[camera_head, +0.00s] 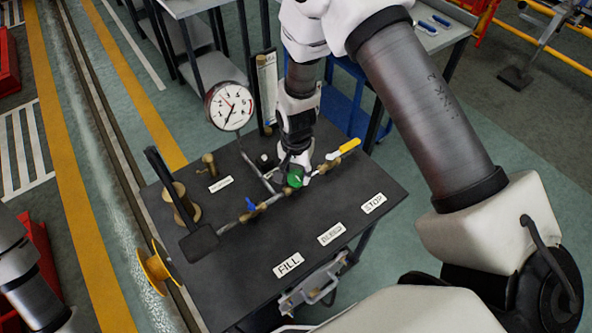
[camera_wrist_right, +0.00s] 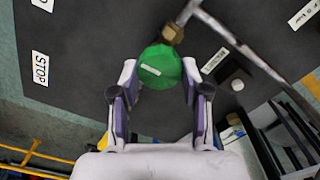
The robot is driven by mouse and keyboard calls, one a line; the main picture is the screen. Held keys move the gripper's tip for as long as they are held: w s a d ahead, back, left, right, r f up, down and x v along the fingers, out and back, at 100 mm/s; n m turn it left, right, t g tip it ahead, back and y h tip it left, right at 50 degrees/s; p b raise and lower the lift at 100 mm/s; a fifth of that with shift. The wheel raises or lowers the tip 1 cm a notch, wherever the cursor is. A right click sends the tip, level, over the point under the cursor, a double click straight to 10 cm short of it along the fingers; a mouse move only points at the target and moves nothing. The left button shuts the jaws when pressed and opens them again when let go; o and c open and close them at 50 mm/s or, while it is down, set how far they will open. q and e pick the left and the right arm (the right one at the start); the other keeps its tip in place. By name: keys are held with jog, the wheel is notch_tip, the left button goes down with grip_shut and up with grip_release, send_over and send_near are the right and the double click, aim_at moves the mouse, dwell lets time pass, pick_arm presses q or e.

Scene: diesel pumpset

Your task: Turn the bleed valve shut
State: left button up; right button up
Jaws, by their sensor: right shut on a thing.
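A round green knob (camera_head: 295,177) sits on the brass and steel pipe line across the dark bench top. It lies behind the middle label (camera_head: 331,233), whose small print I cannot read surely, so I take it as the bleed valve. My right gripper (camera_head: 294,164) comes down on it from above and behind. In the right wrist view the green knob (camera_wrist_right: 160,68) is between the two fingers of the gripper (camera_wrist_right: 160,88), which is shut on it. A blue lever (camera_head: 250,205) and a yellow lever (camera_head: 349,146) sit on the same line. My left gripper is out of view.
A pressure gauge (camera_head: 230,106) stands on a thin pipe left of my right gripper. A black-handled lever (camera_head: 190,222) rises at the bench's left side, near a brass fitting (camera_head: 181,205). The bench top (camera_head: 240,255) is bare at the front between labels.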

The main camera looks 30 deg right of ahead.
aim_at(296, 175)
jog(key=shift+s, duration=0.1)
dwell(0.3)
jog(key=o, duration=1.1)
jog(key=shift+o, duration=0.2)
notch_tip(296, 175, up, 12)
jog(key=shift+f, duration=0.1)
